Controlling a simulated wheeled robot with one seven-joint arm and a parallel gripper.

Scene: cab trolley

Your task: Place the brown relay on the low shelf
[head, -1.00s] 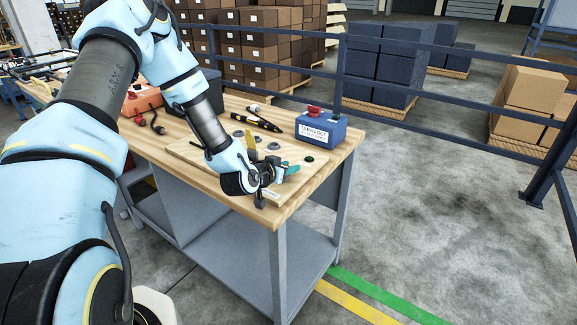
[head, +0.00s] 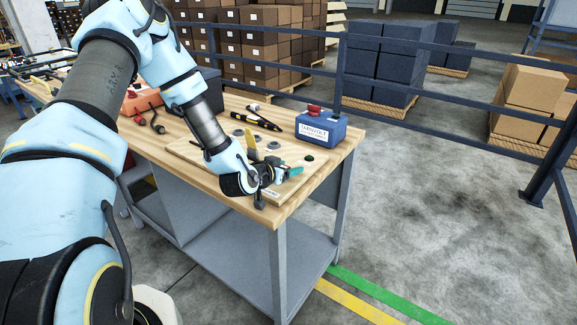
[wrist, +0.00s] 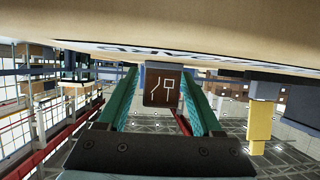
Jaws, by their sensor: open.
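The brown relay (wrist: 162,85), a small dark brown block with a white switch symbol, shows in the wrist view between the two teal fingers of my gripper (wrist: 165,95). The picture there is upside down, and the relay's base is at the board (wrist: 150,55). My gripper is open, with a finger on each side of the relay. In the head view my gripper (head: 288,174) is low over the wooden board near the table's front right corner, and the relay cannot be made out there. The grey low shelf (head: 310,243) is under the tabletop, its visible part bare.
A blue box with a red top (head: 320,129) stands at the back right of the table. A yellow upright piece (head: 252,146) is close to my wrist. Black and yellow tools (head: 262,119) lie behind. A blue railing (head: 440,118) runs beyond; a table leg (head: 279,275) stands at the front corner.

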